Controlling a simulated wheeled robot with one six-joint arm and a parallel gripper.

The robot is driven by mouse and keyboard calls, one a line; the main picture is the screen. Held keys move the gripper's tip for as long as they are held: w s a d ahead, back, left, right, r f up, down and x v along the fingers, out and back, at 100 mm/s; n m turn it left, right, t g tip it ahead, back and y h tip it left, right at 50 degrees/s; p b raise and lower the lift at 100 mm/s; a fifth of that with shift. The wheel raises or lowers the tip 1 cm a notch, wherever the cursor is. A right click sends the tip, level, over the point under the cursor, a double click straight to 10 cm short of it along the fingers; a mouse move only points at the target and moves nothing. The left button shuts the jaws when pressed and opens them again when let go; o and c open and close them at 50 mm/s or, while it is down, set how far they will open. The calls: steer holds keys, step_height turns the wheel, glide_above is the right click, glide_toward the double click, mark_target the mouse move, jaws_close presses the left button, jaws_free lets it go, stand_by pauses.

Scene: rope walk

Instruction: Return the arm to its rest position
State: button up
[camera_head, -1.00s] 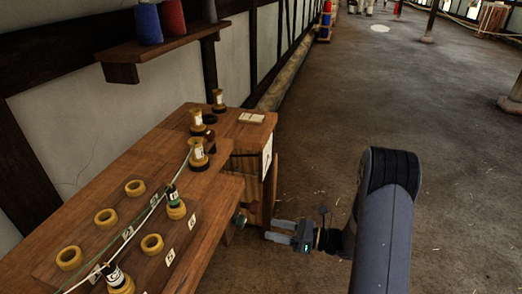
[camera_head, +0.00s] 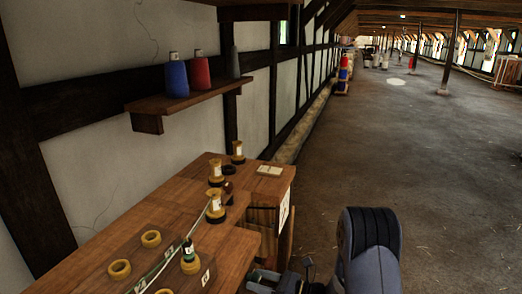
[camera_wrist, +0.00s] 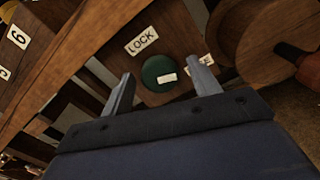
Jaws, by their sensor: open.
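My gripper (camera_wrist: 162,92) is open in the wrist view, with its two fingers apart and nothing held between them. Beyond the fingertips is a round green knob (camera_wrist: 157,70) with a small white tag, below a label reading LOCK (camera_wrist: 141,40). I cannot tell whether the fingers touch it. In the head view my arm (camera_head: 370,250) rises at the lower right of the bench, and the gripper shows only partly at the bottom edge.
A wooden bench (camera_head: 165,212) holds yellow rings and several spools, with a pale cord across it. A wall shelf (camera_head: 190,100) carries blue, red and grey cones. A round wooden part (camera_wrist: 262,40) is close right of the gripper. Open floor (camera_head: 440,170) lies to the right.

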steer(key=v, duration=1.1)
steer(key=w+a+n+b, duration=0.2)
steer(key=a+n, duration=0.3)
steer(key=n, duration=0.5)
steer(key=w+a+n+b, duration=0.1)
steer(key=a+n, duration=0.4)
steer(key=n, duration=0.6)
steer(key=shift+w+a+n+b, duration=0.15)
steer(key=shift+w+n+b, duration=0.2)
steer(key=shift+b, duration=0.45)
stand_by(0.3)
